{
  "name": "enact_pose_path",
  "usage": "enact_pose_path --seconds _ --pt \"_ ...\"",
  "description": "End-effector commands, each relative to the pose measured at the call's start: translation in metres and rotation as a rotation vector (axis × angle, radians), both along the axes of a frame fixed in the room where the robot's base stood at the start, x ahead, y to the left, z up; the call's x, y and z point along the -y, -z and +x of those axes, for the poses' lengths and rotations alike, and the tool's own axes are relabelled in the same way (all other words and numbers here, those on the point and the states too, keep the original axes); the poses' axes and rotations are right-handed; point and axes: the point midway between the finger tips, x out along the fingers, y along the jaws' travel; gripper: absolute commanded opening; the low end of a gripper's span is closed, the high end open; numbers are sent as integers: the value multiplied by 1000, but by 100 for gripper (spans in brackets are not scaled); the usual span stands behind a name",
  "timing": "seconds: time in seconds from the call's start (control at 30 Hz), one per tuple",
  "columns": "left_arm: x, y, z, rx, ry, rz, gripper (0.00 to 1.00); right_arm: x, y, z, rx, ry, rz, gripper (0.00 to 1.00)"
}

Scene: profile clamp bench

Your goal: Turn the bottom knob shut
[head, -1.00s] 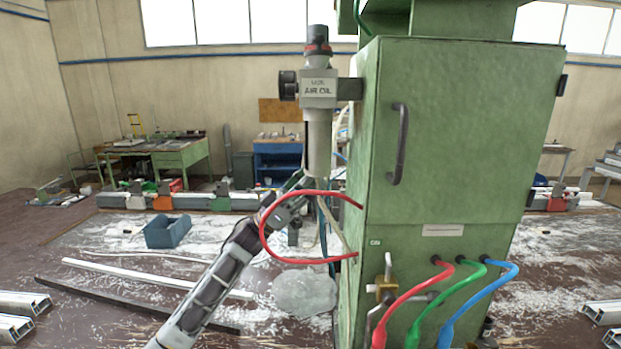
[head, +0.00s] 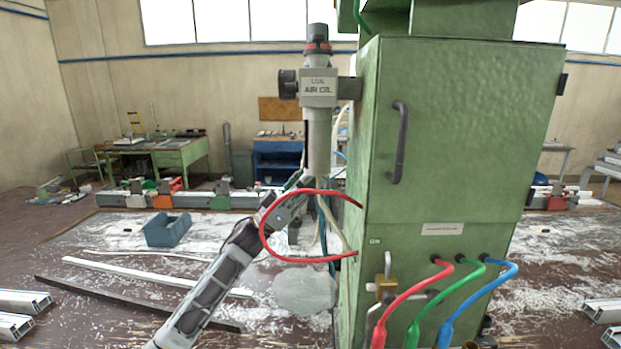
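The grey air-oil unit (head: 318,90) hangs on the left side of the green cabinet, with a long grey bowl (head: 317,140) below its labelled block. A black round knob (head: 287,84) sticks out to its left, and a dark cap with a red ring (head: 317,45) sits on top. My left arm rises from the lower left, and my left gripper (head: 304,184) is at the bowl's lower end. The bottom knob cannot be made out there. My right gripper is not in view.
The green cabinet (head: 455,140) fills the right middle. A red hose (head: 266,240) loops in front of my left arm. A brass valve (head: 385,288) and red, green and blue hoses are on the cabinet's lower front. A blue bin (head: 167,230) and profiles lie behind at left.

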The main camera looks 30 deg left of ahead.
Motion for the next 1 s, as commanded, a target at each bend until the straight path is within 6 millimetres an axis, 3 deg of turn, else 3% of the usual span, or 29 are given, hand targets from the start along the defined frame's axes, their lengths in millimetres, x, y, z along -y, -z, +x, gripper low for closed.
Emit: enact_pose_path --seconds 0.5,1.0 --pt "4 0 -4 -2 -309 -3 0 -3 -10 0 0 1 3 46" --pt "8 1 -5 0 -600 -3 0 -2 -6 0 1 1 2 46"
